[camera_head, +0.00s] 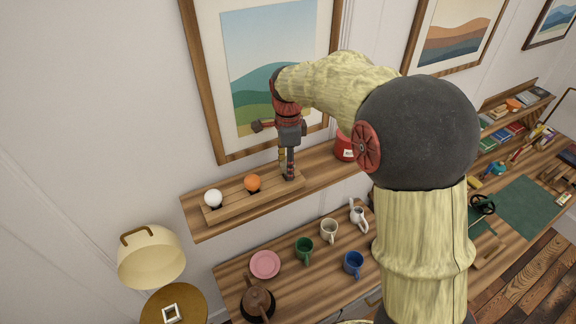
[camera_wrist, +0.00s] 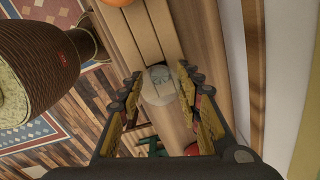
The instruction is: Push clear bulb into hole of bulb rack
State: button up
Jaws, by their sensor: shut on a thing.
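The bulb rack (camera_head: 232,207) is a long wooden block on the wall shelf, and its slats show in the wrist view (camera_wrist: 159,28). A white bulb (camera_head: 213,198) and an orange bulb (camera_head: 252,182) sit in it, left and middle. My gripper (camera_head: 288,175) points down over the rack's right end. In the wrist view my gripper (camera_wrist: 160,84) has its fingers on both sides of the clear bulb (camera_wrist: 158,86), which is see-through and at the rack's end. It is shut on the bulb. The hole under it and the bulb's base are hidden.
The wooden shelf (camera_head: 196,218) carries the rack, and a red canister (camera_head: 345,148) stands to the right. A framed picture (camera_head: 204,100) hangs close behind my gripper. Below are a pink plate (camera_head: 265,264), a green mug (camera_head: 304,250) and other cups.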

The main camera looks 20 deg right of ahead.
jog(key=shift+f, duration=0.45)
jog(key=o, duration=1)
jog(key=shift+o, duration=0.7)
